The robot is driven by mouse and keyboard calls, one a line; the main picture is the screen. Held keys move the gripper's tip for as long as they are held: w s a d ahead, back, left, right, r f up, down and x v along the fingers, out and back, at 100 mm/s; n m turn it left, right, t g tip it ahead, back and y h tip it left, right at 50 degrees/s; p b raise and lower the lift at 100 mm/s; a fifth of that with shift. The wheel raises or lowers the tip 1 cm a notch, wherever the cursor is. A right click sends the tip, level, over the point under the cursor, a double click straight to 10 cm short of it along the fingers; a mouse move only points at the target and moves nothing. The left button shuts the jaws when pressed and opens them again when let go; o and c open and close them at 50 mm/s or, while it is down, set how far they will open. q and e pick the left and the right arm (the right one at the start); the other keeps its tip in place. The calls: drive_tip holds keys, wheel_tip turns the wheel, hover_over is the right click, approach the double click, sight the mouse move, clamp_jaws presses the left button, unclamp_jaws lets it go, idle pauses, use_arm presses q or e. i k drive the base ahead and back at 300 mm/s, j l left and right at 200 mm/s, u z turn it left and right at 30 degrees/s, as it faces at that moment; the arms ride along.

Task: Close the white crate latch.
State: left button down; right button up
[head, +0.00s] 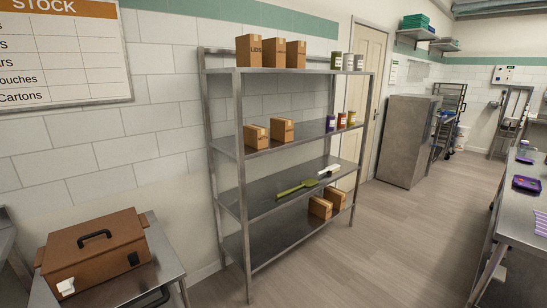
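A brown crate (98,262) with a black handle (95,238) on its lid stands on a metal table at the lower left. The lid looks down on the crate. The white latch (66,287) is on the crate's front face near its left end and seems to stick out from it; its exact position is too small to tell. A dark latch (133,259) is on the same face near the right end.
The small metal table (170,265) has a little bare room right of the crate. A metal shelf rack (284,200) with cartons (250,50) and cans stands to its right. The floor (400,235) beyond is clear, up to a metal counter (525,200) at right.

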sight(66, 286)
drive_tip(key=j+u, duration=0.1)
drive_tip(key=u, duration=0.35)
drive_tip(key=j+u, duration=0.1)
drive_tip(key=u, duration=0.35)
drive_tip(key=j+u, duration=0.1)
drive_tip(key=u, duration=0.35)
